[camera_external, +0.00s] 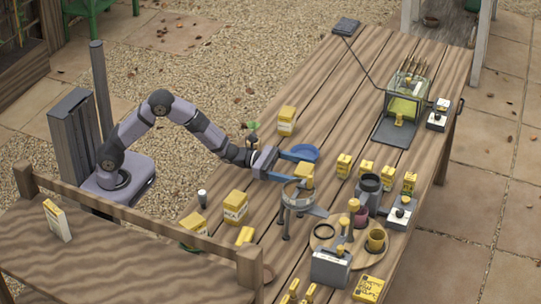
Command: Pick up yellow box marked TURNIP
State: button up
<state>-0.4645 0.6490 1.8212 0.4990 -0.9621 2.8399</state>
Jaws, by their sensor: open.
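Several yellow boxes stand on the wooden table; their lettering is too small to read, so I cannot tell which one is marked TURNIP. My gripper (304,168) is open over the table, its blue fingers pointing right. One yellow box (305,173) is at the fingertips, above a round metal stand (297,198); I cannot tell whether the fingers touch it. Other yellow boxes stand behind the gripper (287,121), in front of it to the left (235,207), and in a row to the right (344,165), (366,169), (410,182).
A glass case (408,90) stands at the back right. The table's back middle is clear.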

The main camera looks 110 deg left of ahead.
aim_at(311, 173)
jog(key=shift+w+a+f+p, duration=0.1)
jog(key=shift+w+p, duration=0.1)
jog(key=shift+w, duration=0.65)
jog(key=shift+w+a+r+p, duration=0.1)
jog(key=shift+w+a+p, duration=0.1)
jog(key=shift+w, duration=0.6)
jog(key=shift+w+a+f+p, duration=0.1)
jog(key=shift+w+p, duration=0.1)
jog(key=shift+w, duration=0.65)
jog(key=c, duration=1.2)
